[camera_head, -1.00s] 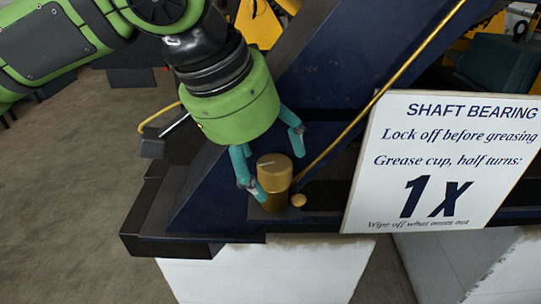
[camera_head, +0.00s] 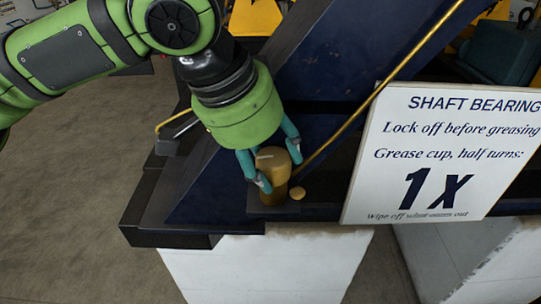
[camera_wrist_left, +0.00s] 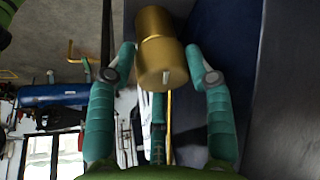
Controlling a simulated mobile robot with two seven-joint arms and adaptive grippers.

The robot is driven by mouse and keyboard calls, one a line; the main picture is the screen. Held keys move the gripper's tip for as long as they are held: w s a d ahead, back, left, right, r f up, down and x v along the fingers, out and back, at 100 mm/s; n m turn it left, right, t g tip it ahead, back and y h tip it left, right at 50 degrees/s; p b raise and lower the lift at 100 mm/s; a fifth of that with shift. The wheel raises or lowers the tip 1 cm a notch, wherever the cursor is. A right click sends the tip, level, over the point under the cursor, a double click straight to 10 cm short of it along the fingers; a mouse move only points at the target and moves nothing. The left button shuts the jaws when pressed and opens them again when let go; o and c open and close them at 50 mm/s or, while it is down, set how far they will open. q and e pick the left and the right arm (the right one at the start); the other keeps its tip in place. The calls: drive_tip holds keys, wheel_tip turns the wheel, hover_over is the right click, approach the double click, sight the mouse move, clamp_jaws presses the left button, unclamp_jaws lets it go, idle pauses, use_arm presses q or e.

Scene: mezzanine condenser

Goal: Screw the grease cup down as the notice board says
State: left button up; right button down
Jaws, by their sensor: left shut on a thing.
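The brass grease cup (camera_head: 272,168) stands upright on a dark ledge of the blue frame, with a light mark on its top. It also shows in the left wrist view (camera_wrist_left: 160,50), between the fingers. My left gripper (camera_head: 278,172) is shut on the cup from above, one teal finger on each side. The notice board (camera_head: 445,150) at the right reads "SHAFT BEARING, Lock off before greasing, Grease cup, half turns: 1x, Wipe off what oozes out". My right gripper is not in view.
A small brass knob (camera_head: 298,193) sits just right of the cup. A thin brass pipe (camera_head: 380,90) slants up to the right behind it. The blue frame (camera_head: 320,75) rises behind the cup. Open floor (camera_head: 70,200) lies at the left.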

use_arm(q)
drive_tip(key=shift+f+m+g, duration=0.15)
drive_tip(key=shift+m+g, duration=0.25)
drive_tip(key=shift+m, duration=0.4)
drive_tip(key=shift+a, duration=0.1)
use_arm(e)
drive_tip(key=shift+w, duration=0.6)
use_arm(q)
drive_tip(key=o, duration=1.1)
drive_tip(key=shift+w, duration=0.15)
drive_tip(key=v, duration=0.8)
